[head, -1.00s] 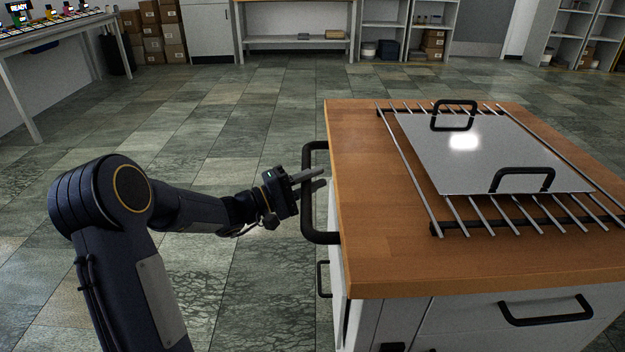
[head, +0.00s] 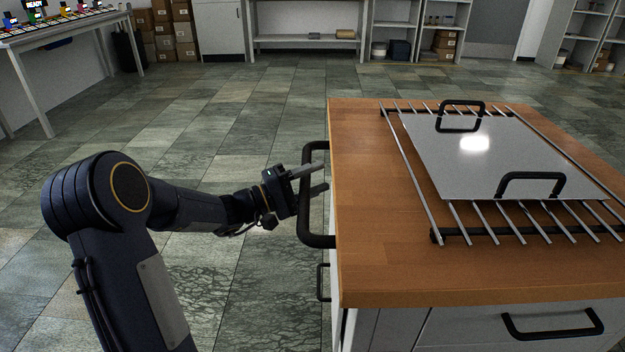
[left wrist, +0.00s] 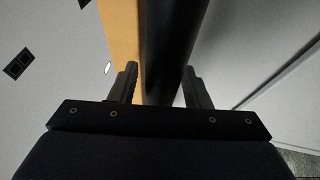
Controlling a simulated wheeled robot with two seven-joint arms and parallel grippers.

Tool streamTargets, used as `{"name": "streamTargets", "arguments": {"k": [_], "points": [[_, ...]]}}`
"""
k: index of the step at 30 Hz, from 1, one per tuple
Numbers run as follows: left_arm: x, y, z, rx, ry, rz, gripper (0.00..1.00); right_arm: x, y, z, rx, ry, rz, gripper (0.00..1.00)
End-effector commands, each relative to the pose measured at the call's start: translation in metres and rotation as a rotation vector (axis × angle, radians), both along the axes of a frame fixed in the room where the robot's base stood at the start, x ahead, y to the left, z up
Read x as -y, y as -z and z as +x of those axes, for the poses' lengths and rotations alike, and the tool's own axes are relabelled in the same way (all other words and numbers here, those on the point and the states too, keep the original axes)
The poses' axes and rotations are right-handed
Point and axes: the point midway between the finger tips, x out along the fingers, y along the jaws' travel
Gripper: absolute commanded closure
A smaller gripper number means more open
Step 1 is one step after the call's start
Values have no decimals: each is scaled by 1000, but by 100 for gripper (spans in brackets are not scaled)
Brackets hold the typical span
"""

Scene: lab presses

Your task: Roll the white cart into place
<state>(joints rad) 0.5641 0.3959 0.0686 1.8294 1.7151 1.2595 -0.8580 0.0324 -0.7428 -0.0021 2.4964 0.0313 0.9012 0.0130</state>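The white cart (head: 385,328) stands at the right of the head view, with a wooden top (head: 380,230). A black bar handle (head: 318,241) is fixed to its left side. My left gripper (head: 322,178) is at this handle, its fingers apart and pointing right towards the cart. In the left wrist view the handle's dark bar (left wrist: 168,50) passes between the two fingers (left wrist: 160,88), with a visible gap beside the left finger. Whether the right finger touches the bar I cannot tell. My right gripper is in neither view.
A metal plate (head: 490,165) with two black handles lies on a rod rack (head: 418,195) on the cart top. A table (head: 60,32) stands at the far left. Boxes (head: 172,35) and shelves (head: 305,37) line the back. The tiled floor between is clear.

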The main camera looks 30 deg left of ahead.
Motion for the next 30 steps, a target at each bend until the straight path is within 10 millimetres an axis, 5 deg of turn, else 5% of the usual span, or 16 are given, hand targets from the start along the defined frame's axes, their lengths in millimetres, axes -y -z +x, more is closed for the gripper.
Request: {"name": "streamTargets", "arguments": {"k": [7,18,30], "points": [[-8,2,-9,-2,-2,0,57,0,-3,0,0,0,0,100],[-46,12,-51,0,-2,-2,57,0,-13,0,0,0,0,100],[-50,14,-58,1,2,0,57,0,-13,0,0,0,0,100]]}}
